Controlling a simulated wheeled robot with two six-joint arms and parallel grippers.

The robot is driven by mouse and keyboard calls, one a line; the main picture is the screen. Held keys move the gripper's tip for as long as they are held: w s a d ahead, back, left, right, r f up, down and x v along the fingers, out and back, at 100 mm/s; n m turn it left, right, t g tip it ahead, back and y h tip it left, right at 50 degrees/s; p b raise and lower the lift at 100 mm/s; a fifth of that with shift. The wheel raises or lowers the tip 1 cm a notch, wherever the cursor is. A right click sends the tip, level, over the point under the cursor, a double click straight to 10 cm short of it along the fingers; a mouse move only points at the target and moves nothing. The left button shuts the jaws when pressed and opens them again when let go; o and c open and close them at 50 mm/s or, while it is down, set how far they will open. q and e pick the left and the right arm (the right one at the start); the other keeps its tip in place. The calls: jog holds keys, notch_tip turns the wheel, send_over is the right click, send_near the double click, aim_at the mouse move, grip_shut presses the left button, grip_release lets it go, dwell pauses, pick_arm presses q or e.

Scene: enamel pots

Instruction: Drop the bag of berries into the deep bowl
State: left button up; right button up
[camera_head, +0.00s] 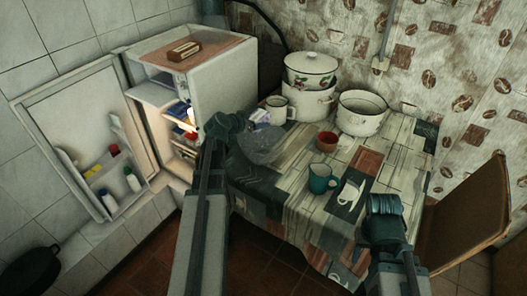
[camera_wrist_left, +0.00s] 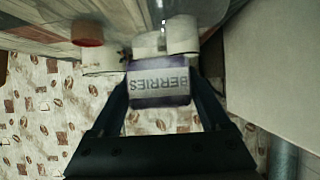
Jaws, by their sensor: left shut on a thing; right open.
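My left gripper (camera_head: 228,124) is shut on the bag of berries (camera_wrist_left: 158,82), a white and purple pack with an upside-down BERRIES label in the left wrist view. An open white enamel vessel (camera_head: 362,113) with a dark rim stands at the back right. I cannot tell which the task calls the deep bowl. My right gripper (camera_head: 384,205) is open over the table's front right; its fingers are hard to make out.
Two stacked white pots (camera_head: 311,85), a white mug (camera_head: 279,109), a reddish-brown cup (camera_head: 327,141) and a teal mug (camera_head: 320,178) stand on the patterned table (camera_head: 285,195). An open fridge (camera_head: 205,75) is at left. A wooden chair (camera_head: 470,215) is at right.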

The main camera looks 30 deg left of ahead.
pick_arm(q)
notch_tip(320, 180, down, 6)
jog(key=b, duration=0.6)
jog(key=o, duration=1.5)
jog(key=shift+p+v, duration=3.35)
jog(key=shift+v, duration=3.6)
